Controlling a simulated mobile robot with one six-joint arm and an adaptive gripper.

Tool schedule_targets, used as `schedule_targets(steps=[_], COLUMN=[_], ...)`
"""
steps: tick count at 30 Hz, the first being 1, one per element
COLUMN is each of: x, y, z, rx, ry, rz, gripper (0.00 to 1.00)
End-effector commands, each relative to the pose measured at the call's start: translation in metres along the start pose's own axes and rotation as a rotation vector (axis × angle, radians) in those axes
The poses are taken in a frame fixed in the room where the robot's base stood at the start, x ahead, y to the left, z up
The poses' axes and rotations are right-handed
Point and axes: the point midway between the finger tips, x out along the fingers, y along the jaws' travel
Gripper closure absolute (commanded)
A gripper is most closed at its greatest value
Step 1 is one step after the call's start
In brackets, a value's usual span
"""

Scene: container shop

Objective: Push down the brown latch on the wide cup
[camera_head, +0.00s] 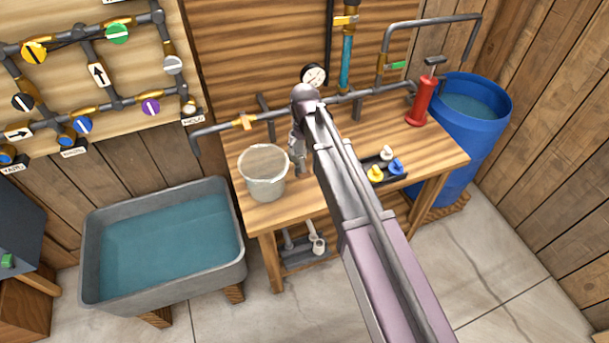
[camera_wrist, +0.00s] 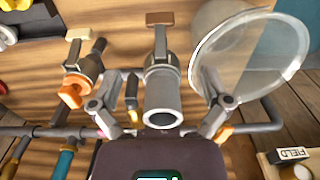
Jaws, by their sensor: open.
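In the wrist view a grey cup-like fitting (camera_wrist: 162,104) stands with its round mouth toward the camera. A grey lever runs from it toward the top of the picture and ends in a brown latch block (camera_wrist: 160,18), which sticks out to the side. My gripper (camera_wrist: 163,88) is open, with one finger on each side of the fitting; contact cannot be told. In the head view my arm hides most of these; my gripper (camera_head: 298,150) shows beside the bucket.
A translucent bucket (camera_head: 264,186) stands close by on the wooden workbench (camera_head: 437,157); it also shows in the wrist view (camera_wrist: 203,80). Pipes and a gauge (camera_head: 314,76) run along the back. A red pump (camera_head: 421,102) and colored knobs (camera_head: 375,174) stand to the right.

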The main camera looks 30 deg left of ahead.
Motion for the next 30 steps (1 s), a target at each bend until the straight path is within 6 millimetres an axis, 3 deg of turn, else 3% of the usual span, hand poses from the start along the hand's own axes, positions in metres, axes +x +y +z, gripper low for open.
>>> schedule_targets(steps=[30], x=[0.084], y=[0.0], z=[0.0], rx=[0.0], ry=[0.0], rz=[0.0], gripper=[0.03])
